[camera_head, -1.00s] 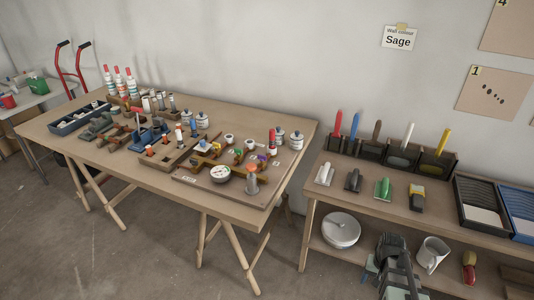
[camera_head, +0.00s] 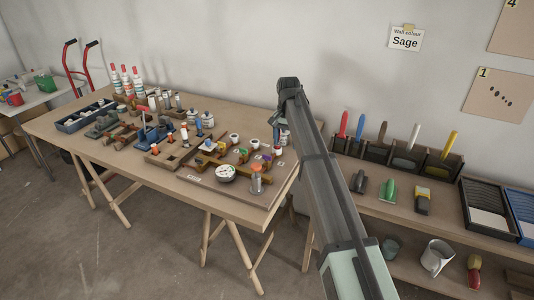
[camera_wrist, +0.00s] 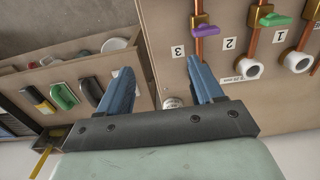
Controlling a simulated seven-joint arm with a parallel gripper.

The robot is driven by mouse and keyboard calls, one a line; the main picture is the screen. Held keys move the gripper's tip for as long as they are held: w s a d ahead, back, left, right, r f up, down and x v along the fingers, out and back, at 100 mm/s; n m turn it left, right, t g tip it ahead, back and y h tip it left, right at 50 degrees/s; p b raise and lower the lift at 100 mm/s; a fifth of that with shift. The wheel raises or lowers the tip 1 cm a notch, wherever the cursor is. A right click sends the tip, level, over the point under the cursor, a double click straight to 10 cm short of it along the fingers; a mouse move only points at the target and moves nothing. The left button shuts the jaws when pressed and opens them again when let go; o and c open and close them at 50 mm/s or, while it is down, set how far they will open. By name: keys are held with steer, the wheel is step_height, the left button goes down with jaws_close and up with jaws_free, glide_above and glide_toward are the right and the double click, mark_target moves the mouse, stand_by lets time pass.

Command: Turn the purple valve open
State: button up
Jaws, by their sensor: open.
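The purple valve handle (camera_wrist: 199,31) sits on a copper pipe with a brass body in the wrist view, on a wooden board (camera_wrist: 165,30), right of the label 3. In the head view it is a tiny purple spot (camera_head: 257,157) among the valves at the table's right end. My gripper (camera_wrist: 159,82) is open, with nothing between its two blue fingers. In the wrist view the right finger is near the board's edge, below and apart from the purple handle. In the head view my arm hides part of the table's right end.
A green valve handle (camera_wrist: 275,19) and white round pipe ends (camera_wrist: 252,71) are close by. A gauge (camera_head: 225,173) and a grey orange-topped fitting (camera_head: 256,180) stand at the board's front. A shelf with tools (camera_head: 388,188) is to the right.

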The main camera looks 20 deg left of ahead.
step_height(320, 180, up, 6)
glide_above(267, 158)
steer(key=f, duration=1.3)
steer(key=shift+w+a+f, duration=0.1)
steer(key=shift+w+f, duration=0.05)
steer(key=shift+w, duration=0.1)
steer(key=shift+c, duration=0.5)
steer(key=c, duration=1)
steer(key=shift+o, duration=0.2)
